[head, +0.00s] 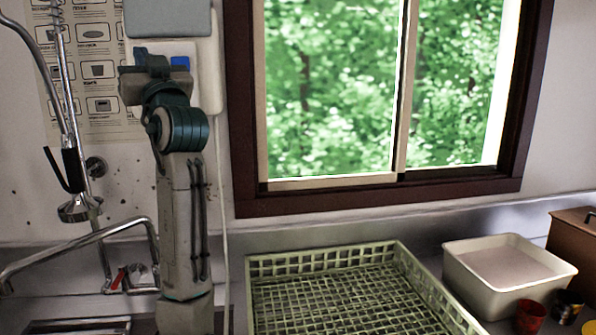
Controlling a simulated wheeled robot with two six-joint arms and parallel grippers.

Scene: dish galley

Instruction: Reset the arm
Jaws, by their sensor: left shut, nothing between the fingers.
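My left arm stands upright at the left of the head view, in front of the wall. My left gripper (158,66) is at its top, raised high above the counter and clear of the dish rack. It is shut, with nothing seen held in it. Its fingers are seen at an angle and partly hidden by the wrist. My right gripper is out of view.
An empty green lattice rack (422,287) sits on the counter at bottom centre. A white tub (478,288), a red cup (531,316) and a brown box (573,245) stand at right. A spray tap (80,208) hangs left of my arm. A window (335,90) is behind.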

